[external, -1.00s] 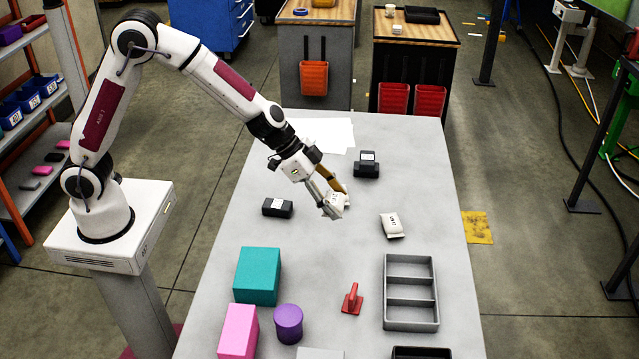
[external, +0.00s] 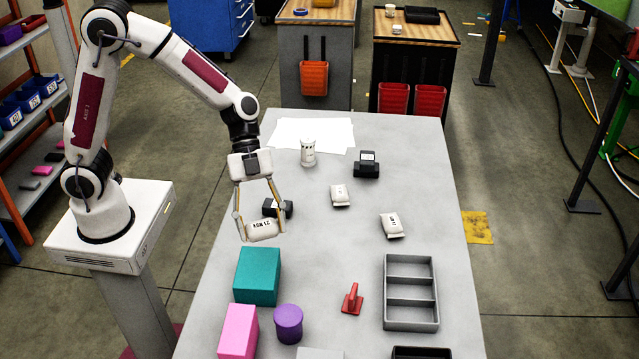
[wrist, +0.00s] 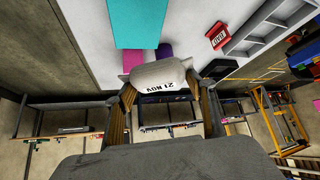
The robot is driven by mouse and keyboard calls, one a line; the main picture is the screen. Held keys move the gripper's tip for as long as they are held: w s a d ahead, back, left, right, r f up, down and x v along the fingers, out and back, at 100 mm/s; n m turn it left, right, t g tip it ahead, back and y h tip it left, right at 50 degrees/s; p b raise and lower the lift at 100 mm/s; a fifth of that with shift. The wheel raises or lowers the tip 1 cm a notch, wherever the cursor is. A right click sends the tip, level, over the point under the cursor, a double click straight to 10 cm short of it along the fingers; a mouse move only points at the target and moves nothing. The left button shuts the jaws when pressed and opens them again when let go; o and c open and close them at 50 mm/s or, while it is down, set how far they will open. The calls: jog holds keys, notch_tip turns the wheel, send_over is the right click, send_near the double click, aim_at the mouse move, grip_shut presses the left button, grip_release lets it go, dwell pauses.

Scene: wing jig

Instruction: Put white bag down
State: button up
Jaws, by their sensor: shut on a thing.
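My gripper (external: 261,231) is shut on a white bag (external: 262,229) marked "21 NOV", with one finger at each end. The bag hangs level near the table's left side, in front of a black box and behind the teal block. In the wrist view the bag (wrist: 158,75) sits between the two finger tips of my gripper (wrist: 163,88), seemingly above the table. A second white bag (external: 340,196) lies mid-table. A third white bag (external: 391,226) lies to its right. Both are clear of my gripper.
The black box (external: 277,208) is partly hidden by my gripper. A teal block (external: 257,276), pink block (external: 238,331) and purple cylinder (external: 288,323) stand at the front left. A red-handled thing (external: 352,299) and grey divided tray (external: 410,325) are right. A white canister (external: 308,152) stands at the back.

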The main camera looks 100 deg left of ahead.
jog(key=shift+s+d+m+g, duration=0.15)
jog(key=shift+s+d+m, duration=0.1)
jog(key=shift+s, duration=0.3)
jog(key=shift+s+d+m+g, duration=0.15)
jog(key=shift+s+d+m, duration=0.1)
jog(key=shift+s, duration=0.3)
jog(key=shift+f, duration=0.15)
send_over(258, 275)
jog(key=a, duration=0.3)
jog(key=shift+s+d+f, duration=0.15)
jog(key=shift+s+f, duration=0.05)
jog(key=shift+f, duration=1.3)
jog(key=shift+s+d+f, duration=0.1)
jog(key=shift+s+f, duration=0.05)
jog(key=shift+f, duration=1.35)
jog(key=shift+f, duration=1.9)
jog(key=shift+f, duration=0.1)
jog(key=o, duration=1.2)
jog(key=shift+c, duration=0.2)
